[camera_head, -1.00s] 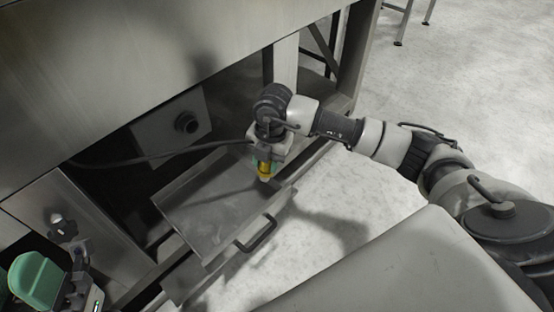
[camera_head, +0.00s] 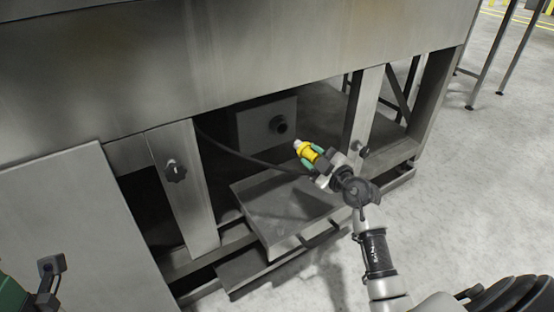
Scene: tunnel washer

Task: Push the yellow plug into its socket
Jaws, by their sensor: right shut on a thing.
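The yellow plug (camera_head: 309,153) has a pale tip that points up and left, toward the grey box under the machine. My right gripper (camera_head: 316,159) is shut on the plug, with green fingertips at its sides. A dark cable (camera_head: 245,157) runs from the left toward the gripper; its end is hidden there. A dark round socket (camera_head: 279,125) sits on the face of the grey box (camera_head: 254,127). The plug is apart from it, to its lower right. Part of what looks like my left gripper (camera_head: 47,281) is at the lower left edge; its jaws are unclear.
A metal tray (camera_head: 285,207) is pulled out below the plug. A steel post with a black knob (camera_head: 176,172) stands left of the opening, and another post (camera_head: 363,110) stands right. The machine's steel body (camera_head: 230,60) overhangs above. Floor is clear to the right.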

